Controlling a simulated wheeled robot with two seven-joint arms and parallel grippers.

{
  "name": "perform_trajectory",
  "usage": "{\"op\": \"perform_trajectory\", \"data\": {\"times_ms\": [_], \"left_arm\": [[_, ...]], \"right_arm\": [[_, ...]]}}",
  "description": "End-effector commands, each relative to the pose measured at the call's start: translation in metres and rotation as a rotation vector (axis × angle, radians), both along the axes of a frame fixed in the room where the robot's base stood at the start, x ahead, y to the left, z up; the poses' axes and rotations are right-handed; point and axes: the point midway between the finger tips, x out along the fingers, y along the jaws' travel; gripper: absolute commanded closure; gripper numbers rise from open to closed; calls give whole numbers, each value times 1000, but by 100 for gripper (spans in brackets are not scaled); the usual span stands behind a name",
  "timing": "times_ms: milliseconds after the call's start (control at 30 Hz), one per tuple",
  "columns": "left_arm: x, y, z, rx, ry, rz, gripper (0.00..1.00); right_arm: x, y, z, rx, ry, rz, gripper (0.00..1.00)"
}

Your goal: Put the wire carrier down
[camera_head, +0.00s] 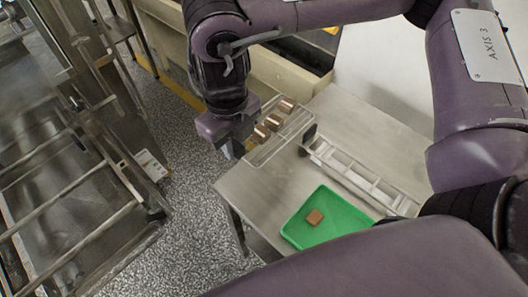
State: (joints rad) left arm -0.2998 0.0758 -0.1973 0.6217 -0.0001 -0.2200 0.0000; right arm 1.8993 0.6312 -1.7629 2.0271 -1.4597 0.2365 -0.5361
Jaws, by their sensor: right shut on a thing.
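My right gripper (238,146) comes down from the top and is shut on the near-left end of the wire carrier (264,153). The carrier is a pale, narrow, open frame with several brown chocolate pieces (272,122) on it. It shows over the left edge of the steel table (243,188). I cannot tell whether its underside touches the table. The gripper hides the held end. My left gripper is not in view.
A long pale rack with compartments (358,178) lies on the table, right of the carrier. A green tray (296,233) holding one brown piece (315,217) is near the front. Bare steel lies left of the tray. A metal rail frame (78,165) stands at far left.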

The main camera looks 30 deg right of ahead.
Motion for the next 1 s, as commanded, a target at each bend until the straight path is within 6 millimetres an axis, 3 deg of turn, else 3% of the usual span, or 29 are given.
{"op": "perform_trajectory", "data": {"times_ms": [300,600,1000], "left_arm": [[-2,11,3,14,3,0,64],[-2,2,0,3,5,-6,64],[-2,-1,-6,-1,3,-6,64]], "right_arm": [[-2,0,-67,0,11,-4,100],[-2,0,-136,0,9,-5,100],[-1,0,-181,0,5,-3,100]]}}
